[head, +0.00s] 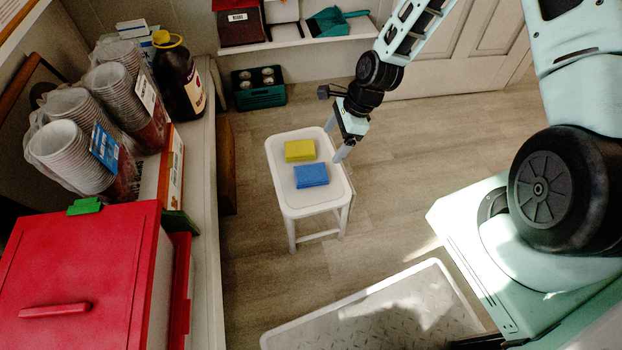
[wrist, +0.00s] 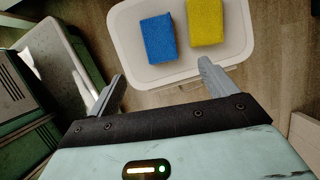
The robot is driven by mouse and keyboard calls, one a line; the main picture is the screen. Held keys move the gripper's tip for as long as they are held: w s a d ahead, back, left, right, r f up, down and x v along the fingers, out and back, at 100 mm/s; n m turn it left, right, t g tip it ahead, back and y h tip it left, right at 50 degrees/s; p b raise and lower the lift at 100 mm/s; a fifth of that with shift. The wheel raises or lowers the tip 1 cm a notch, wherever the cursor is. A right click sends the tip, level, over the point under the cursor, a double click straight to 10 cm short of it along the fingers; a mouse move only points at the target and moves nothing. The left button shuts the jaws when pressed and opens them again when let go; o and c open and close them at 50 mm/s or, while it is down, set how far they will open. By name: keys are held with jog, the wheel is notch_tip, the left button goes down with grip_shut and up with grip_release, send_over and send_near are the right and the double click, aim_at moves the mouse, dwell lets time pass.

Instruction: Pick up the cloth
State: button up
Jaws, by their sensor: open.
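A blue folded cloth or sponge-like block (head: 311,175) lies flat on the white stool (head: 316,199), toward its near side. A yellow block of similar size (head: 299,150) lies just behind it. I cannot tell for certain which is the cloth. In the wrist view the blue one (wrist: 158,39) is at left and the yellow one (wrist: 205,21) at right, with a small gap between them. My gripper (head: 335,141) is open and empty, at the right edge of the stool and apart from both pieces. Its spread fingers (wrist: 162,72) point toward the stool in the wrist view.
A shelf (head: 207,185) at left holds stacked cups (head: 66,143), a dark bottle (head: 180,78) and a red box (head: 75,265). A dark green crate (head: 258,88) is on the floor behind the stool. A pale mat or platform (head: 385,312) lies in front. Floor right of the stool is clear.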

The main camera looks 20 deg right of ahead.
jog(key=b, duration=0.3)
send_over(313, 172)
jog(key=d, duration=0.3)
jog(key=f, duration=0.7)
jog(key=shift+s+a+f, duration=0.25)
jog(key=shift+f, duration=0.05)
jog(key=b+x, duration=0.2)
jog(key=x, duration=0.3)
jog(key=shift+a, duration=0.2)
jog(key=c, duration=1.1)
